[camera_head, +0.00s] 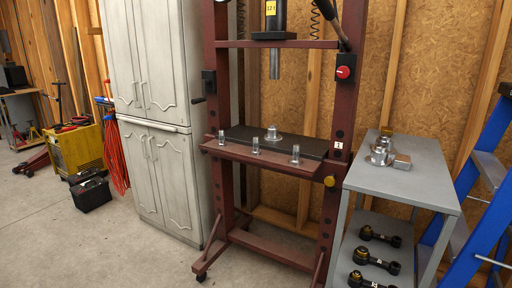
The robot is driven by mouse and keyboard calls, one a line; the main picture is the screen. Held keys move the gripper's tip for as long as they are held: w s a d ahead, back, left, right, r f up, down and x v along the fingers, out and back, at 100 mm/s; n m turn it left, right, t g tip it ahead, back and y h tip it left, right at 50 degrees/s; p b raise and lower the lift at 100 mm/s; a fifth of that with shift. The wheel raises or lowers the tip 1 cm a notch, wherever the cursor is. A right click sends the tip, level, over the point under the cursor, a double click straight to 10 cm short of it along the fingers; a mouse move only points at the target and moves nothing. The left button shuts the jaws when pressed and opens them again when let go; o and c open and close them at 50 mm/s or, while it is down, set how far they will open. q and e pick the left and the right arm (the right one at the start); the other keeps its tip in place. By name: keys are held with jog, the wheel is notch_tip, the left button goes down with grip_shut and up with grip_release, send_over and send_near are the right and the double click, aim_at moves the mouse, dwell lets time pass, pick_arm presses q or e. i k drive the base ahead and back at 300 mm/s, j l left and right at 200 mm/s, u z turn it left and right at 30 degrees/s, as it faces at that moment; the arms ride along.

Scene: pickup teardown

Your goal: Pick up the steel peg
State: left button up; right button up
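Three small upright steel pegs stand along the front ledge of the red press: a left peg (221,138), a middle peg (255,146) and a right peg (295,155). They look alike, and I cannot tell which one the task names. Behind them, a round flanged steel part (273,134) sits on the dark press plate (240,131). Neither of my grippers is in view.
The red press frame (216,70) stands mid-view, its steel ram (274,64) above the plate. At right is a grey cart (432,188) with metal parts (384,153) on top and several black arms below. A blue ladder (485,130) stands beyond; open floor lies front left.

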aim_at(222, 143)
jog(key=i+j+z, duration=0.1)
jog(key=i, duration=0.35)
jog(key=i+j+z, duration=0.1)
jog(key=i, duration=0.35)
jog(key=i+j+z, duration=0.1)
jog(key=i+j, duration=0.2)
jog(key=i, duration=0.1)
